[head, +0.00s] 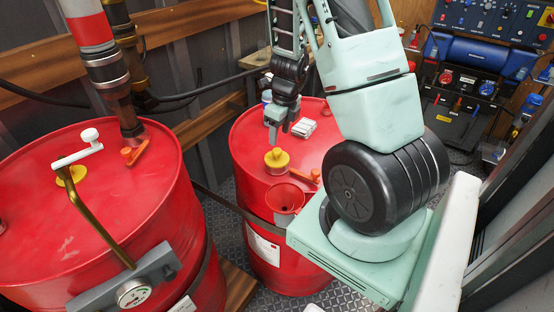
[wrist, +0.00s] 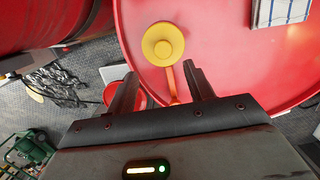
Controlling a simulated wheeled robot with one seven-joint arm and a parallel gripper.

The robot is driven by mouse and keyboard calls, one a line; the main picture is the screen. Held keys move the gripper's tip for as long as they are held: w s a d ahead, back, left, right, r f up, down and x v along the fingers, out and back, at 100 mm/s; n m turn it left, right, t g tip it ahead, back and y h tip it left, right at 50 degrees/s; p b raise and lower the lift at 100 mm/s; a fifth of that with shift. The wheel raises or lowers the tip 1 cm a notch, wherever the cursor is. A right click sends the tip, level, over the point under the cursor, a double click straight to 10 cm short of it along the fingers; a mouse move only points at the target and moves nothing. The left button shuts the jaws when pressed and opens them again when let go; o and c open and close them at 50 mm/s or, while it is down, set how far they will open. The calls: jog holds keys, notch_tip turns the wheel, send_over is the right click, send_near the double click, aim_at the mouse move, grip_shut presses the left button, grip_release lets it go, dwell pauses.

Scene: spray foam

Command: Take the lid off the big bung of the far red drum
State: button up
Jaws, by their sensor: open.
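The far red drum (head: 250,140) stands behind and right of the near drum, and its red top (wrist: 215,60) fills much of the wrist view. A round yellow lid (head: 277,160) sits on the big bung of this drum; it also shows in the wrist view (wrist: 163,44). My gripper (head: 274,138) is above the drum top, just behind the lid in the head view. In the wrist view its two dark fingers (wrist: 162,88) are apart with nothing held between them, and the lid lies beyond their tips.
An orange-handled tool (head: 307,178) and a folded cloth (head: 303,127) lie on the far drum. A red funnel (head: 285,199) is at its front edge. The near red drum (head: 40,230) carries a pump pipe (head: 107,70) and a white-handled crank (head: 78,155). Chequered floor shows between.

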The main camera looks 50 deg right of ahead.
aim_at(277, 150)
jog(key=f, duration=0.2)
jog(key=w+f, duration=0.1)
jog(key=f, duration=0.4)
jog(key=shift+w+d, duration=0.15)
jog(key=shift+d, duration=0.1)
jog(key=c, duration=1)
